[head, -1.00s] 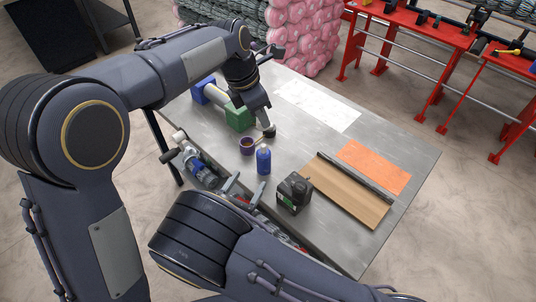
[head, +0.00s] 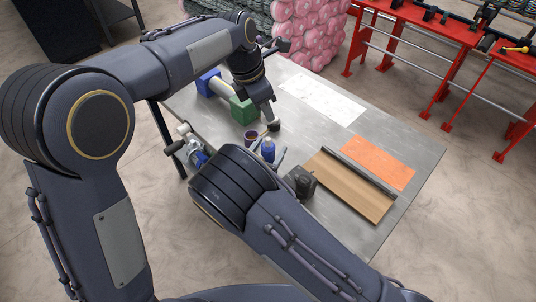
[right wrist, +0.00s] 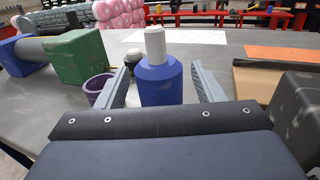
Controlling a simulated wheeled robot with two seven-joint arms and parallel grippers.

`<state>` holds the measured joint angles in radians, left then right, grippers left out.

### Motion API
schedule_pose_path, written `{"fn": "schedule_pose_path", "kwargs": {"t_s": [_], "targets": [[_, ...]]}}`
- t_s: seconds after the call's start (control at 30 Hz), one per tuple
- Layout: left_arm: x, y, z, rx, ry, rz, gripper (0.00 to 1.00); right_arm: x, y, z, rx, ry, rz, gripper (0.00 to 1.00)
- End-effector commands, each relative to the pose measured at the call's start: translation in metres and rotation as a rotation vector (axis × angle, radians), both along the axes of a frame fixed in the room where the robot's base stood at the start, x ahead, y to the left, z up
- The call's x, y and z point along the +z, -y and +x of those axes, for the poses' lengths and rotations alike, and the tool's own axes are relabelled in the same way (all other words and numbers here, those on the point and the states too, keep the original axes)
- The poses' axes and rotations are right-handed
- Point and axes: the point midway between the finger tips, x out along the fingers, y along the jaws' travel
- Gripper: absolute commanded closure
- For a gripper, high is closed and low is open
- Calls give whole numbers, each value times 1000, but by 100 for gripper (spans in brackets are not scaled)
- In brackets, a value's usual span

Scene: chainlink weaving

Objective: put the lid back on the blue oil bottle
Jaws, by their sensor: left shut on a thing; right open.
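The blue oil bottle (head: 268,152) stands upright on the table. In the right wrist view the bottle (right wrist: 160,84) has a narrow white top (right wrist: 155,42); I cannot tell whether this is its bare neck. My right gripper (right wrist: 163,88) is open, with one finger on each side of the bottle and gaps showing. In the head view my right forearm hides most of this gripper. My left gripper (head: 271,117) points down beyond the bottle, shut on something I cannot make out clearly. A small dark-topped thing (right wrist: 133,60) shows behind the bottle; I cannot tell whether it is the lid.
A purple cup (head: 251,137) stands close left of the bottle. A green block (head: 243,110) is farther back, and a black box (head: 301,182) stands to the right. A brown board (head: 350,190) and an orange sheet (head: 378,163) lie farther right. A white sheet (head: 322,99) lies behind.

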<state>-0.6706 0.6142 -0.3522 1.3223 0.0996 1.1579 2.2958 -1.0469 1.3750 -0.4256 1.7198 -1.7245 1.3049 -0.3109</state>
Motion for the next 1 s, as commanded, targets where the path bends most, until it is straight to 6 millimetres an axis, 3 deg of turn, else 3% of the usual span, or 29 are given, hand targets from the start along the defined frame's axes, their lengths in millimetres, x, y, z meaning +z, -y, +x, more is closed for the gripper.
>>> {"fn": "schedule_pose_path", "kwargs": {"t_s": [0.43,0.9,1.0], "targets": [[0,0,0,0,0,0,95,0,5,9,0,0,-1,38],[0,0,0,0,0,0,95,0,5,9,0,0,-1,98],[0,0,0,0,0,0,95,0,5,9,0,0,-1,100]]}}
